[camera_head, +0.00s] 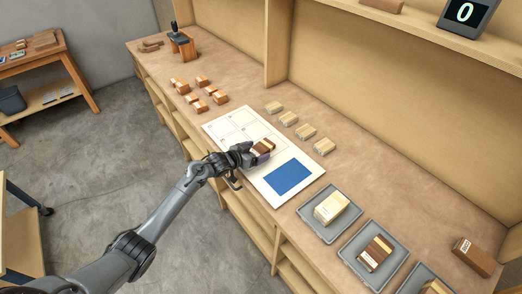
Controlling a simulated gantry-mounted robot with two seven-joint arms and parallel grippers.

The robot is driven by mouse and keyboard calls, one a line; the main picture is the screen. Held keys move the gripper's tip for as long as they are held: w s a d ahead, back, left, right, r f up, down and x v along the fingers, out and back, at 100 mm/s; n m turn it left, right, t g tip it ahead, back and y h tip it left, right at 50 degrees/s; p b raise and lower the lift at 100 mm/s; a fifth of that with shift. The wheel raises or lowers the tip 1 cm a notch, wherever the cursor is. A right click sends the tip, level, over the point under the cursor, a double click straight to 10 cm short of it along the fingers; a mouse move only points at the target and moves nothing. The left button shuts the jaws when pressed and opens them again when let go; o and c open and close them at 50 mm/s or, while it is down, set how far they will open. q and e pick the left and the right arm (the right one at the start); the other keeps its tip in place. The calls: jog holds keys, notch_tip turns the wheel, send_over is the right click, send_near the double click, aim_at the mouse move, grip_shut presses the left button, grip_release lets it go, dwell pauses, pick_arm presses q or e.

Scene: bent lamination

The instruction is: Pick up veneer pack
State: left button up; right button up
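A dark brown pack with a pale band (264,146), which looks like a veneer pack, is at the fingers of my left gripper (256,155), over the white board (215,128). The fingers overlap the pack's near side; I cannot tell whether they close on it or whether it touches the board. More layered packs are in grey trays at the lower right: a pale one (331,207), a dark brown striped one (375,252), and one (436,287) cut off by the frame. My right gripper is not in view.
The board has outlined boxes and a blue patch (288,178). Several pale blocks (305,131) lie behind it, and several orange-brown blocks (202,81) lie to its left. A brown block (474,257) is at far right. A shelf (430,35) overhangs the bench's back.

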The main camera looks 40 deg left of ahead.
pick_arm(q)
jog(key=c, duration=0.9)
jog(key=shift+c, duration=0.3)
jog(key=shift+r, duration=0.15)
